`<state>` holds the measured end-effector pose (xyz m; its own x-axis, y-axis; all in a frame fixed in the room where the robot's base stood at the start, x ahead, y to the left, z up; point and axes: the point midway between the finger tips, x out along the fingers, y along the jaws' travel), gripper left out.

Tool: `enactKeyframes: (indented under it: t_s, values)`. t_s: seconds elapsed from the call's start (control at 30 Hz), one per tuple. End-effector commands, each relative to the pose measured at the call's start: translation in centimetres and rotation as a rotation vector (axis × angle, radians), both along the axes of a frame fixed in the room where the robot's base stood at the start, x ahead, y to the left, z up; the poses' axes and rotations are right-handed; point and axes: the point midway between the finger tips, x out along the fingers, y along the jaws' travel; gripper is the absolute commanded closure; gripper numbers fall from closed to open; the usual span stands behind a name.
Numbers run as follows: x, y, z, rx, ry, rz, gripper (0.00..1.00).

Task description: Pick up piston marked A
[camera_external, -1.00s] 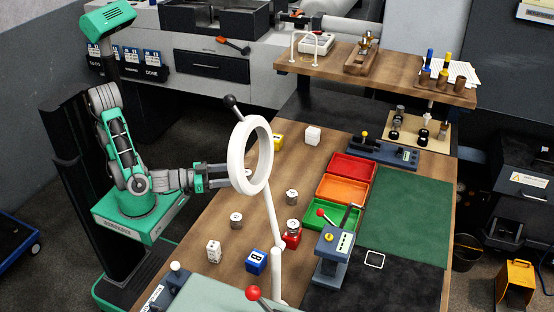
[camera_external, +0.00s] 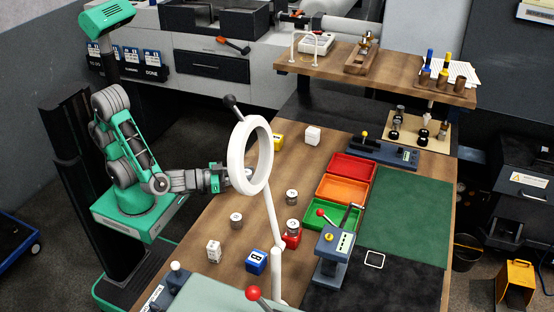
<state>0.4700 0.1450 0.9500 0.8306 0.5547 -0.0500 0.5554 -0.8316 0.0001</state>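Several small silver cylinders that look like pistons stand upright on the wooden bench: one (camera_external: 236,220) at front left, one (camera_external: 292,197) near the middle, and one (camera_external: 293,227) on a red block (camera_external: 291,241). Their markings are too small to read, so I cannot tell which is A. My gripper (camera_external: 246,175) is above the bench's left part, behind the white ring of the magnifier (camera_external: 262,187). The ring partly hides its fingers, so I cannot tell whether it is open or holds anything. It appears apart from the visible silver cylinders.
The magnifier's white pole (camera_external: 272,221) rises in front of my gripper. Yellow (camera_external: 278,142), white (camera_external: 313,135) and blue (camera_external: 255,262) blocks stand around. Red (camera_external: 353,168), orange (camera_external: 342,189) and green (camera_external: 318,212) trays lie right, beside a lever press (camera_external: 334,242). The green mat (camera_external: 405,215) is clear.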

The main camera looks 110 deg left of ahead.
Motion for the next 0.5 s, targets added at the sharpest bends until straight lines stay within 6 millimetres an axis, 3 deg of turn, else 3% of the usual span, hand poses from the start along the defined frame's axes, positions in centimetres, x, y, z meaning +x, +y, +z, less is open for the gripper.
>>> enactKeyframes:
  t_s: [0.37, 0.5]
  values:
    - [-0.01, -0.01, 0.0, 0.0, 0.0, 0.0, 1.0]
    - [-0.01, -0.01, 0.01, 0.0, 0.0, 0.0, 1.0]
